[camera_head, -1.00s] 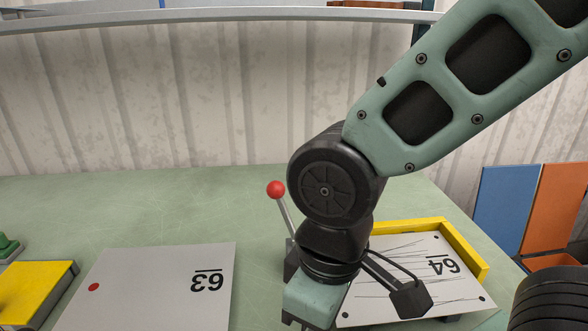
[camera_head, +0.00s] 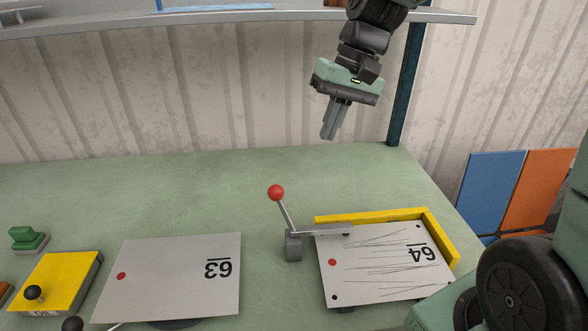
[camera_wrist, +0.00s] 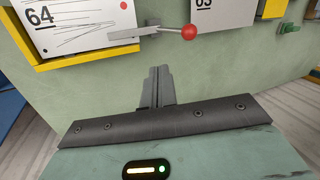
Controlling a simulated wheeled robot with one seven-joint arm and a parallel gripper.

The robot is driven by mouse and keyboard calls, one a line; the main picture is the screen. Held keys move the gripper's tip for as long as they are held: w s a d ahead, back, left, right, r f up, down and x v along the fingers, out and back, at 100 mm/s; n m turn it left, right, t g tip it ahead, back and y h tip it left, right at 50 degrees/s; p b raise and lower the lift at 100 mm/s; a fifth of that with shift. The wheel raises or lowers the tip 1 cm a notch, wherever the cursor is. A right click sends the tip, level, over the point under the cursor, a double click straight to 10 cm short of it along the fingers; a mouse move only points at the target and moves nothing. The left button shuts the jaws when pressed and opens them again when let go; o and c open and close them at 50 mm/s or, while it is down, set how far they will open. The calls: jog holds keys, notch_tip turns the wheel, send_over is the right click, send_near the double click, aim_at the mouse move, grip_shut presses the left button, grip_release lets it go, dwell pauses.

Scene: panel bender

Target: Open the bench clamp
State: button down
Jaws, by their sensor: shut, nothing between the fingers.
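The bench clamp (camera_head: 294,246) is a grey block on the green bench with a slanted lever ending in a red ball (camera_head: 276,192). Its flat grey bar reaches right over the edge of plate 64 (camera_head: 385,272), which lies against a yellow corner stop (camera_head: 440,235). The lever rises up and left from the block. My gripper (camera_head: 328,136) is shut and empty, high behind the clamp and apart from it, fingers pointing down. In the wrist view the shut fingers (camera_wrist: 159,70) point toward the bench, with the red ball (camera_wrist: 189,32) beyond them.
Plate 63 (camera_head: 180,278) lies left of the clamp. A yellow box with a black knob (camera_head: 60,280) and a green part (camera_head: 27,238) are at far left. A shelf edge (camera_head: 230,17) and dark post (camera_head: 405,90) are near my arm. The bench behind the clamp is clear.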

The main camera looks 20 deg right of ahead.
jog(key=shift+f, duration=0.15)
jog(key=a+f+p, duration=0.3)
jog(key=a+f, duration=0.4)
jog(key=f, duration=0.3)
jog(key=shift+w, duration=0.35)
jog(key=shift+a, duration=0.15)
